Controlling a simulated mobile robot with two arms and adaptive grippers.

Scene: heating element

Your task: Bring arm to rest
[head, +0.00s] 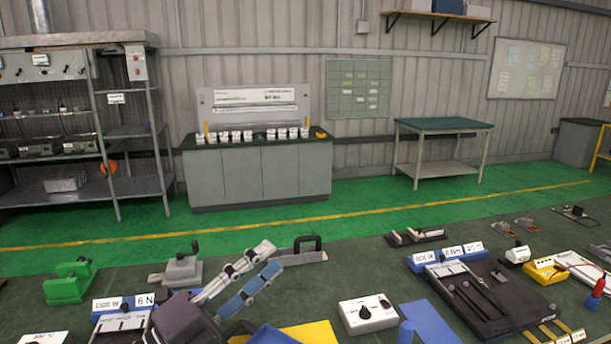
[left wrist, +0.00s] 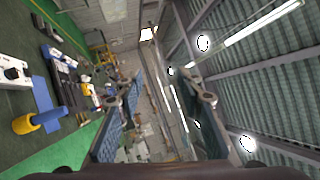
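My left gripper (head: 267,260) comes up from the bottom of the head view, above the green bench top (head: 375,268). Its two fingers stand apart, tilted up and to the right. In the left wrist view the left gripper (left wrist: 162,75) shows its two blue-padded fingers spread wide, with nothing between them. That view looks across the room and up to the roof lights. My right gripper is in neither view.
A white box with a black knob (head: 367,314) stands right of my left gripper. A green block (head: 70,283) and a grey clamp (head: 183,270) stand left. A dark board with rods (head: 480,294) lies right. Bare bench top lies between the box and back edge.

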